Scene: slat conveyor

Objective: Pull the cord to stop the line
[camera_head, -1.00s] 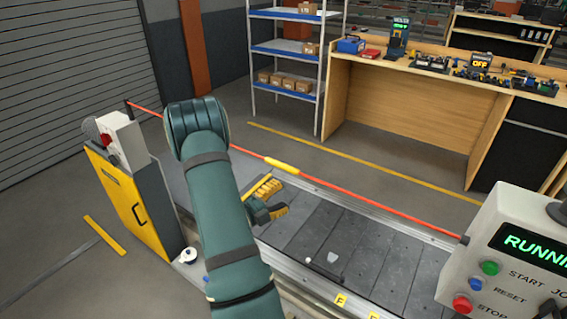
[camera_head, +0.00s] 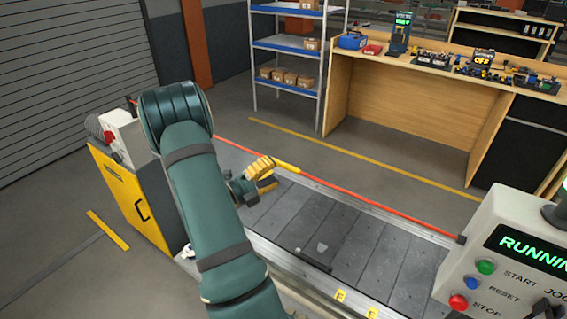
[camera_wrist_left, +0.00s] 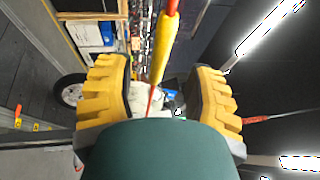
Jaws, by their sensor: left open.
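The red cord (camera_head: 375,203) runs above the conveyor belt (camera_head: 290,224), from the post behind my arm to the control box (camera_head: 510,255). Its yellow sleeve (camera_head: 287,167) lies just beyond my left gripper (camera_head: 268,178). That gripper is open, with yellow ribbed fingers. In the left wrist view the sleeve (camera_wrist_left: 164,50) shows between the open fingers (camera_wrist_left: 160,95), towards the top of the picture. I cannot tell whether the fingers touch the cord. My left arm hides part of the cord. The box display reads RUNNING. My right gripper is out of view.
A grey and yellow cabinet (camera_head: 125,200) stands at the belt's left end. The box carries green, blue and red buttons. A small pale piece (camera_head: 321,247) and a dark bar (camera_head: 313,261) lie on the belt. A shelf (camera_head: 290,49) and workbench (camera_head: 400,100) stand behind.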

